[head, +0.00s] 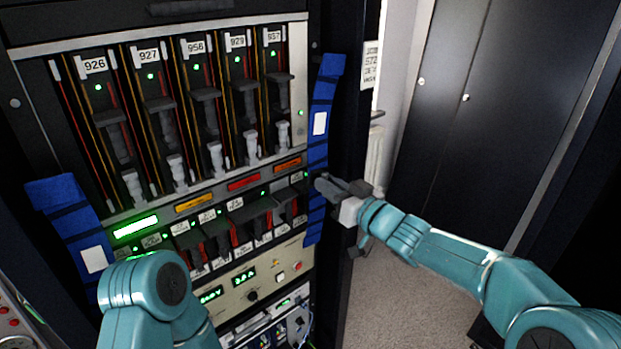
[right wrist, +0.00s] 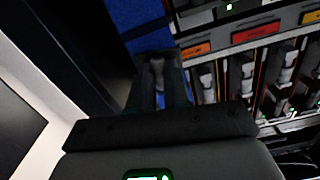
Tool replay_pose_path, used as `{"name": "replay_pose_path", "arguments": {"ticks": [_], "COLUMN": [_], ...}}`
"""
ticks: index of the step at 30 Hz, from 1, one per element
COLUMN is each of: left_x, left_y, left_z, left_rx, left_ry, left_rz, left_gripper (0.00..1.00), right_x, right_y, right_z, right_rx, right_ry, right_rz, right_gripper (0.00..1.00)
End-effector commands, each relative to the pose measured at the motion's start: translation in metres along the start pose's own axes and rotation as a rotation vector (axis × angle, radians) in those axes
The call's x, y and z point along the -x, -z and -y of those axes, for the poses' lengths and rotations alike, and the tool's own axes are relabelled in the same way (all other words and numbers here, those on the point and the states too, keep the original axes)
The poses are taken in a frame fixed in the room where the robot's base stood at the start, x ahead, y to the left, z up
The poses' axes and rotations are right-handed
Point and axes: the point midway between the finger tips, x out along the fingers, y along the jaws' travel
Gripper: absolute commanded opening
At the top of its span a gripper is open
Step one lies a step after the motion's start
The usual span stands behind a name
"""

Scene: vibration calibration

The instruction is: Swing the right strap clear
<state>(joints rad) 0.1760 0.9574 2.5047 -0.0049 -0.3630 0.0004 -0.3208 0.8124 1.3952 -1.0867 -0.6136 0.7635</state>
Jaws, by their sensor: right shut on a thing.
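The right strap (head: 320,124) is a blue band with dark stripes and a white label. It runs upright along the right edge of the rack front. My right gripper (head: 324,184) is at its lower half and is shut on it. In the right wrist view the strap (right wrist: 133,12) shows blue beyond the fingers (right wrist: 158,72), which hide the part they hold. A matching left strap (head: 72,222) crosses the rack's left edge. My left arm comes in at the lower left; its gripper is not in view.
The rack holds numbered modules (head: 165,110) with handles, coloured labels (head: 243,183) and a lit control panel (head: 245,285). A dark post (head: 345,110) stands right of the strap. Dark cabinet doors (head: 485,100) stand beyond, with open carpet (head: 400,300) before them.

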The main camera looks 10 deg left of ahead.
Motion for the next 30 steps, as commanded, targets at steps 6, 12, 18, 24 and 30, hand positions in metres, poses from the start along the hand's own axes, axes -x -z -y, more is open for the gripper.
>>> {"name": "replay_pose_path", "arguments": {"ticks": [6,12,18,24,30], "left_x": [0.033,0.033,0.032,0.032,0.032], "left_y": [-0.001,-0.001,-0.001,-0.001,-0.001], "left_z": [-0.012,-0.012,-0.012,-0.012,-0.012], "left_rx": [0.0,0.0,0.0,0.0,0.0], "left_ry": [0.0,0.0,0.0,0.0,0.0], "left_rz": [0.0,0.0,0.0,0.0,0.0], "left_gripper": [0.43,0.43,0.43,0.43,0.43], "right_x": [0.001,0.001,0.001,0.001,0.001], "right_y": [0.009,0.007,0.007,0.007,0.007], "right_z": [-0.044,-0.052,-0.052,-0.052,-0.053], "right_rx": [0.177,0.215,0.214,0.213,0.213], "right_ry": [-0.004,-0.003,-0.002,-0.003,-0.005], "right_rz": [-0.001,-0.002,-0.002,-0.002,-0.002], "right_gripper": [0.0,0.0,0.0,0.43,0.43]}}
